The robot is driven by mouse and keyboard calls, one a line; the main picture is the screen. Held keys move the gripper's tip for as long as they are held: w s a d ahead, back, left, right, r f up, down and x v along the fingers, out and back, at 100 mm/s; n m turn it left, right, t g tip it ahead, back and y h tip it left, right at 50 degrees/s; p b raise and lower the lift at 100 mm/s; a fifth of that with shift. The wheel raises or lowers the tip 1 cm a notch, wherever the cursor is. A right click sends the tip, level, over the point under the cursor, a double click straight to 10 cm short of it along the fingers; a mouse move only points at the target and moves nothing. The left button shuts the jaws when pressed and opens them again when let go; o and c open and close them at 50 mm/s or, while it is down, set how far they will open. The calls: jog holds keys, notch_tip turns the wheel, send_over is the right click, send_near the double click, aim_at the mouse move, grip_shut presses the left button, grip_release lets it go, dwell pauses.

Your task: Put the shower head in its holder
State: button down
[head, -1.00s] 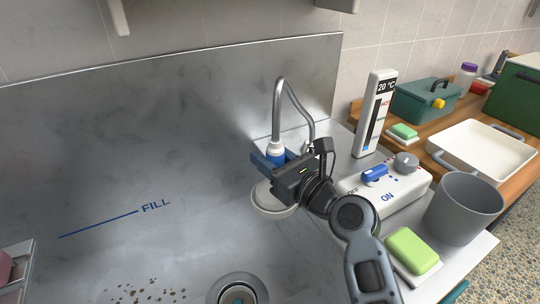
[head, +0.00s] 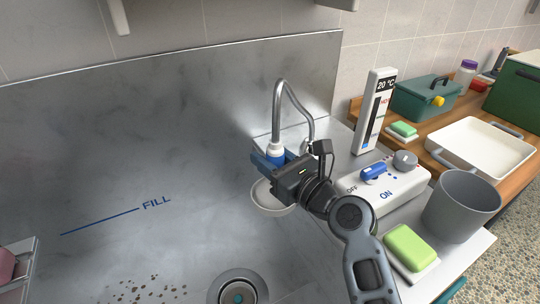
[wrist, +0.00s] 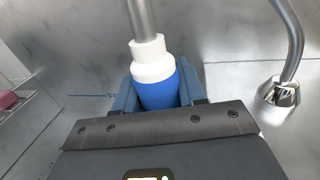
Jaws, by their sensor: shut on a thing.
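The shower head has a blue grip with a white collar (head: 275,148), and its pale round head (head: 268,198) shows below my gripper. My gripper (head: 275,160) is shut around the blue grip, over the steel tub near its right back corner. In the wrist view the blue grip (wrist: 159,92) stands between the two blue fingers, with the steel hose rising from its white collar. The hose (head: 280,88) arches over and comes down to a flared metal base (wrist: 280,92) at right. I cannot make out the holder in these views.
The steel tub (head: 100,130) has a FILL line and a drain (head: 238,290). To the right are a white control box (head: 400,190), a temperature display (head: 374,110), a grey bucket (head: 460,212) and a green sponge (head: 410,248). A wire rack (head: 18,270) is at left.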

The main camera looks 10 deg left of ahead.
jog(key=c, duration=0.6)
grip_release()
jog(key=shift+o, duration=0.2)
jog(key=shift+d, duration=0.1)
jog(key=shift+s+d, duration=0.25)
jog(key=shift+s, duration=0.05)
jog(key=v, duration=0.7)
jog(key=shift+r, duration=0.1)
